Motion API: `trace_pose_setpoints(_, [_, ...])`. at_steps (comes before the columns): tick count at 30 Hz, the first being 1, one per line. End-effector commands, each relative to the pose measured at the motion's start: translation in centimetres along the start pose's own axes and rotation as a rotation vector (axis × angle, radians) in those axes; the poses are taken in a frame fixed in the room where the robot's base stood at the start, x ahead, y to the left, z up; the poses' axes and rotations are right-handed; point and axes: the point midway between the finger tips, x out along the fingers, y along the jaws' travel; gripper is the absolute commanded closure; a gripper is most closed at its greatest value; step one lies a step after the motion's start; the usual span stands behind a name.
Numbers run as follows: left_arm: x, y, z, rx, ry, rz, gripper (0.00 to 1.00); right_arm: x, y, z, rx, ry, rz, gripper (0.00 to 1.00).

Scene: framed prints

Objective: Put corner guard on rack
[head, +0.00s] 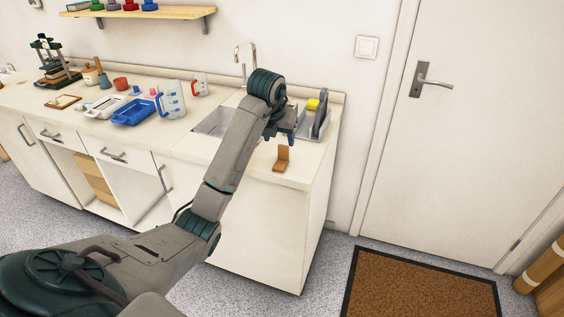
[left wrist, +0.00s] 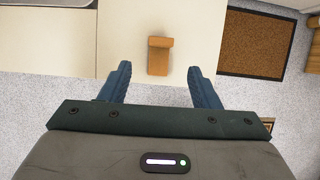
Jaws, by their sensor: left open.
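An orange-brown L-shaped corner guard (head: 282,159) rests on the counter near its front edge, right of the sink. In the left wrist view the corner guard (left wrist: 159,57) lies between and beyond my fingertips. My left gripper (head: 284,130) is above the counter just behind the corner guard in the head view, with nothing held. In the left wrist view my left gripper (left wrist: 159,72) has its two blue fingers spread wide apart. The rack (head: 322,128) stands at the back right of the counter beside the sink, holding dark upright items and a yellow item. My right gripper is not in view.
The sink (head: 215,123) lies left of the gripper, partly hidden by my arm, with a faucet (head: 241,58) behind it. A clear jug (head: 170,100) and blue tray (head: 134,111) stand further left. The counter around the corner guard is clear. A doormat (head: 420,285) lies by the door.

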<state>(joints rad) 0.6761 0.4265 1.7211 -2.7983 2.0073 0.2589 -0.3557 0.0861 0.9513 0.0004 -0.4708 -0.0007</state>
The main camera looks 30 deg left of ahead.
Motion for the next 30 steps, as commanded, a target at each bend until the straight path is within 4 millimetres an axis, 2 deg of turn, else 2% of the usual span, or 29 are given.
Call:
trace_pose_setpoints(9, [2.0, -0.1, -0.1, 0.002, 0.0, -0.002, 0.44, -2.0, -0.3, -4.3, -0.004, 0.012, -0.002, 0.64])
trace_pose_setpoints(13, [3.6, 0.0, 0.0, 0.001, 0.002, -0.001, 0.44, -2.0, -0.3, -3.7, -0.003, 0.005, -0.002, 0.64])
trace_pose_setpoints(20, [5.1, 0.0, 0.1, 0.001, 0.002, -0.002, 0.44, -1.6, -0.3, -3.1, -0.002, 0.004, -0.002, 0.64])
trace_pose_setpoints(26, [7.7, -0.1, 0.2, 0.002, 0.003, -0.003, 0.44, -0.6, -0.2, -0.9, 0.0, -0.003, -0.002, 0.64])
trace_pose_setpoints(30, [9.3, 0.0, 0.2, 0.001, 0.002, -0.002, 0.44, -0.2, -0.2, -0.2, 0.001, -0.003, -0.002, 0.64])
